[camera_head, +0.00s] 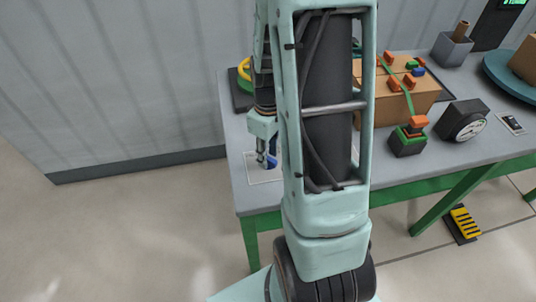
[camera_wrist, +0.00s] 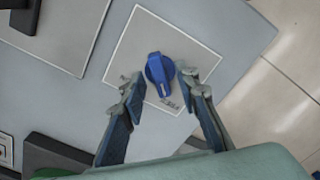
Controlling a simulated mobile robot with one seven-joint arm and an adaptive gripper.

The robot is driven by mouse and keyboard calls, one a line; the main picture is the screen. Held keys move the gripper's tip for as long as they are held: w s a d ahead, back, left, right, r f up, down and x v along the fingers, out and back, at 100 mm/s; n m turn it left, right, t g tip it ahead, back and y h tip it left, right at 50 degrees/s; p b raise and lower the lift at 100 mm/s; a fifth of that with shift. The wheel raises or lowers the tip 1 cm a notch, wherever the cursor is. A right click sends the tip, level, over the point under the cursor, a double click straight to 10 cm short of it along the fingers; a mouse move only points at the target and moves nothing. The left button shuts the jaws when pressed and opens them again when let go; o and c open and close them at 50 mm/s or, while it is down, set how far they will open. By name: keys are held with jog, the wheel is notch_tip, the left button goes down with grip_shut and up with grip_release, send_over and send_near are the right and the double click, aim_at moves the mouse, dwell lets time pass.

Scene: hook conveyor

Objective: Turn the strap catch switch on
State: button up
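A blue rotary knob (camera_wrist: 160,72) with a pale pointer mark sits on a light square plate (camera_wrist: 190,52) on the grey table; I take it as the strap catch switch. The pointer end faces the bottom of the wrist view, beside small lettering too blurred to read. In the head view the blue knob (camera_head: 271,161) shows partly behind my arm. My gripper (camera_wrist: 164,88) is open, with one finger on each side of the knob's lower part. It appears empty, with gaps beside the knob. Its height above the plate is unclear.
A cardboard box (camera_head: 412,98) with a green strap and orange clips stands behind my arm. A black block with an orange top (camera_head: 408,140), a dial gauge (camera_head: 462,122) and a yellow ring (camera_head: 244,70) are also on the table. A yellow pedal (camera_head: 464,222) lies on the floor.

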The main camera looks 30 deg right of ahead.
jog(key=shift+f, duration=0.45)
grip_shut()
jog(key=shift+m, duration=0.4)
jog(key=m+b, duration=0.1)
jog(key=m, duration=0.4)
jog(key=shift+m, duration=0.4)
jog(key=m, duration=0.5)
jog(key=shift+r, duration=0.1)
jog(key=m+p, duration=0.1)
jog(key=m, duration=0.5)
jog(key=shift+p, duration=0.4)
jog(key=shift+m, duration=0.3)
